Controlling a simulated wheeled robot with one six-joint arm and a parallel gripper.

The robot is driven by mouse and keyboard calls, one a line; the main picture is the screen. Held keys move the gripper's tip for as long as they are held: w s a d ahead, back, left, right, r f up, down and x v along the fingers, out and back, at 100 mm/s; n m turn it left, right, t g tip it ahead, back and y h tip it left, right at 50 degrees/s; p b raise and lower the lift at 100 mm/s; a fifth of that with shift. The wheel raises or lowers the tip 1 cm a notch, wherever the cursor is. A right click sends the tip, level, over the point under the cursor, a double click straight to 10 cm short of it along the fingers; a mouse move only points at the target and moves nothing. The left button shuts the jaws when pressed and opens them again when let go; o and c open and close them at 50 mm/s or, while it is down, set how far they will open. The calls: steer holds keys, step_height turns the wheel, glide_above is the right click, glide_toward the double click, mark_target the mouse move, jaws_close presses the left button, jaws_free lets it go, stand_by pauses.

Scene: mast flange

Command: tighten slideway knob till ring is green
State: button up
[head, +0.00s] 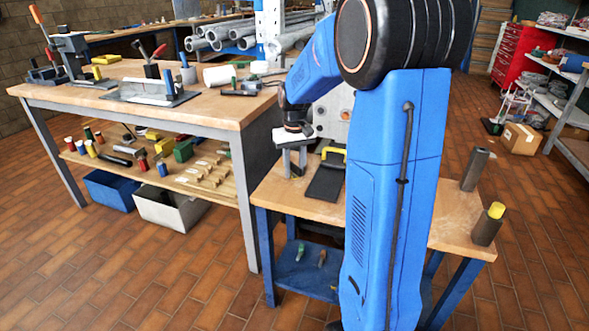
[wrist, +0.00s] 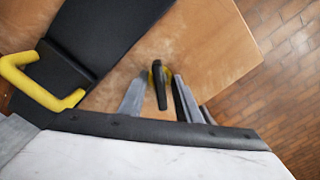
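In the wrist view, a small dark knob-like part (wrist: 160,88) with a bit of yellow at its side stands over the wooden table top. My gripper (wrist: 158,92) has its grey fingers apart, one on each side of this part; I cannot tell whether they touch it. No green shows on it, and most of any ring is hidden. In the head view, my gripper (head: 294,162) points down over the small table's left side. A dark slide-like plate (head: 326,184) with a yellow handle (head: 333,152) lies just right of it; the handle also shows in the wrist view (wrist: 28,82).
The small table (head: 446,228) carries two dark cylinders (head: 476,168) at its right, one yellow-topped (head: 488,224). A larger workbench (head: 215,118) with tools stands left. My blue arm hides the small table's middle. Brick-patterned floor is free in front.

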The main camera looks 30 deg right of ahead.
mark_target(294, 165)
steer(key=shift+r, duration=2.5)
steer(key=shift+c, duration=0.2)
step_height(294, 165, up, 15)
steer(key=n, duration=0.3)
step_height(294, 165, down, 18)
steer(key=shift+r, duration=0.2)
steer(key=shift+c, duration=0.6)
jaws_close()
